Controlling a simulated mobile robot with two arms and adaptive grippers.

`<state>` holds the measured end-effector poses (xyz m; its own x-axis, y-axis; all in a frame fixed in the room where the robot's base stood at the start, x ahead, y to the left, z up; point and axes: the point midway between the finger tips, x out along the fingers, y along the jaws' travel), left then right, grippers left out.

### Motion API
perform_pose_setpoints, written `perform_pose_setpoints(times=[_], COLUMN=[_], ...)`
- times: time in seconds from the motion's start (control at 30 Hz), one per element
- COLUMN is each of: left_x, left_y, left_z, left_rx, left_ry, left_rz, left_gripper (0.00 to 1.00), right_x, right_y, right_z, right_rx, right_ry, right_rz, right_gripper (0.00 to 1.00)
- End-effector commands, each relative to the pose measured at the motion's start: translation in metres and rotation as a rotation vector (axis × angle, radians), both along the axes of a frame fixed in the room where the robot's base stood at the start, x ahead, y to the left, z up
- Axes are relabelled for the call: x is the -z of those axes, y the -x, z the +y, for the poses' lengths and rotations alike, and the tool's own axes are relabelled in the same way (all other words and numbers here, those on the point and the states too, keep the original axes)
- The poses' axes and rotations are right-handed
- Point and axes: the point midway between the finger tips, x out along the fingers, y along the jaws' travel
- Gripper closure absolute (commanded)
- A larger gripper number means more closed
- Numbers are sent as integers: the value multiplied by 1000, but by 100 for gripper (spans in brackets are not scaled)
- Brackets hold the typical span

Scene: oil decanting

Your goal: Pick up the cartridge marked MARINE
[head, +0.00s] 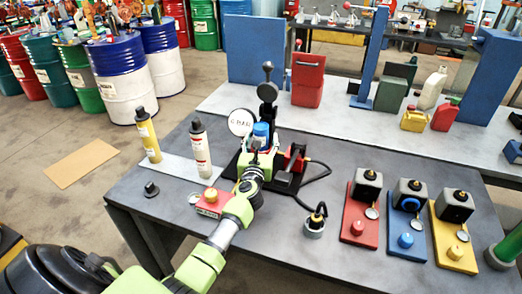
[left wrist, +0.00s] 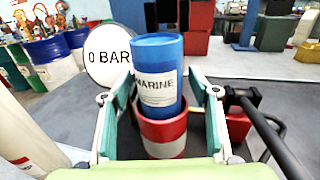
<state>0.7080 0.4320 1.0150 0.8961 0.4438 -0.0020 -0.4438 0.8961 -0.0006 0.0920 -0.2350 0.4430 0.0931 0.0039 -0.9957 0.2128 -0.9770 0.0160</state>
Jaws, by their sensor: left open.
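The blue cartridge marked MARINE (left wrist: 158,88) stands upright in a red and white cup (left wrist: 163,133) in the left wrist view. In the head view, the cartridge's blue top (head: 262,130) shows beyond my left gripper (head: 260,152), near the middle of the table. My left gripper (left wrist: 161,98) is open, with one finger on each side of the cartridge. I cannot tell whether the fingers touch it. The cartridge's lower part is hidden inside the cup. My right gripper is not in view.
A round gauge reading 0 BAR (head: 241,122) stands left of the cartridge. A white cartridge (head: 200,150) and a yellow one (head: 149,136) stand on a pale strip. A red device (head: 294,160) and a black hose lie to the right. Red, blue and yellow panels stand further right.

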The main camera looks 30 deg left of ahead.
Motion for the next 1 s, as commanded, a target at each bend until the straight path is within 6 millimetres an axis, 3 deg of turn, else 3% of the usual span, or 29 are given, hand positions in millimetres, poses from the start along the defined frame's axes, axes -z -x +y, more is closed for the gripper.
perform_pose_setpoints(times=[0.17, 0.3, 0.4, 0.77, 1.0], left_x=[0, 0, 0, -8, -39], left_y=[0, 0, 0, 0, 0], left_z=[0, 0, 0, 0, 0], left_rx=[0, 0, 0, 1, 1], left_ry=[-1, -1, -1, -3, -4], left_rz=[0, 0, 0, -3, -5], left_gripper=[45, 81, 100, 100, 100], right_x=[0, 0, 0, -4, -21], right_y=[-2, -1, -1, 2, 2], right_z=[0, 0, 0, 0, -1], right_rx=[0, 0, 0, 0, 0], right_ry=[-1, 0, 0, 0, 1], right_rz=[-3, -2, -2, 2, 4], right_gripper=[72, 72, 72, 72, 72])
